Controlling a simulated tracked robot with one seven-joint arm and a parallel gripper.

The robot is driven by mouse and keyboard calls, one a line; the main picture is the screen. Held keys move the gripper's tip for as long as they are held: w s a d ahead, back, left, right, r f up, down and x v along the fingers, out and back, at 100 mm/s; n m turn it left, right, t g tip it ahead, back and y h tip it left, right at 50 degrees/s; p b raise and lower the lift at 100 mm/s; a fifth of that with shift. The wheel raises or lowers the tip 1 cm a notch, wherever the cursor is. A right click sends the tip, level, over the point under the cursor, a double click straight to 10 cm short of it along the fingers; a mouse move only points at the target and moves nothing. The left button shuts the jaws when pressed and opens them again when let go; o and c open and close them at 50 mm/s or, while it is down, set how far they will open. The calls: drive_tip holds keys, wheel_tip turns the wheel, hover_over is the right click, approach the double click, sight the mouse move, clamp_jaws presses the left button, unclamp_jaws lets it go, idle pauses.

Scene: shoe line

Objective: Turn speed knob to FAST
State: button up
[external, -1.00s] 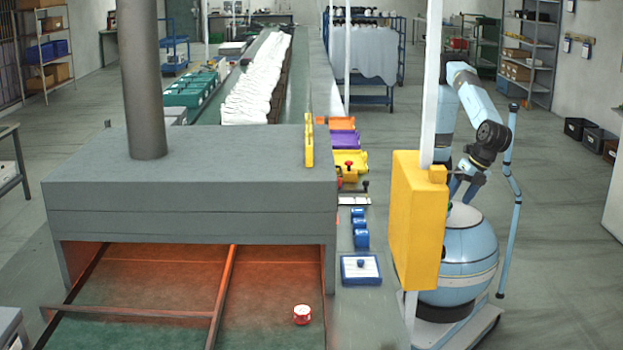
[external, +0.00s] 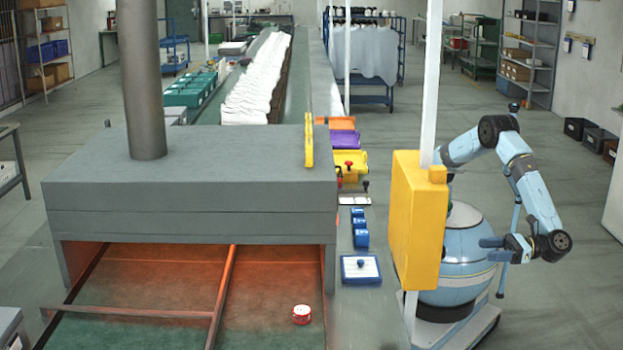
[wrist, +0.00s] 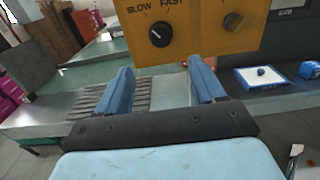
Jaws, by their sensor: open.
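The speed knob (wrist: 160,34) is black and round, on the front of a yellow-orange control box (wrist: 215,40), under the words SLOW and FAST. A pale mark shows on its face and seems to slant to the upper left, toward the SLOW side. My gripper (wrist: 160,64) is open and empty, with its two blue fingers apart below the knob in the wrist view, not touching it. In the external view the box (external: 418,215) shows its back, so the knob is hidden. There my gripper (external: 487,243) is to the right of the box, pointing left.
A second, greyish knob (wrist: 233,21) sits right of the speed knob on the box. Open floor lies to the right of my base.

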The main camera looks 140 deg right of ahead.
drive_tip(key=x, duration=1.3)
drive_tip(key=shift+w+d, duration=0.25)
drive_tip(key=shift+d, duration=0.05)
drive_tip(key=c, duration=1)
drive_tip(key=shift+c, duration=0.2)
drive_tip(key=shift+a+m, duration=0.1)
drive_tip(key=shift+m, duration=0.2)
drive_tip(key=m, duration=1.1)
drive_tip(key=shift+s+d+f+m, duration=0.15)
drive_tip(key=shift+d+f+m, duration=0.1)
drive_tip(key=shift+m, duration=0.15)
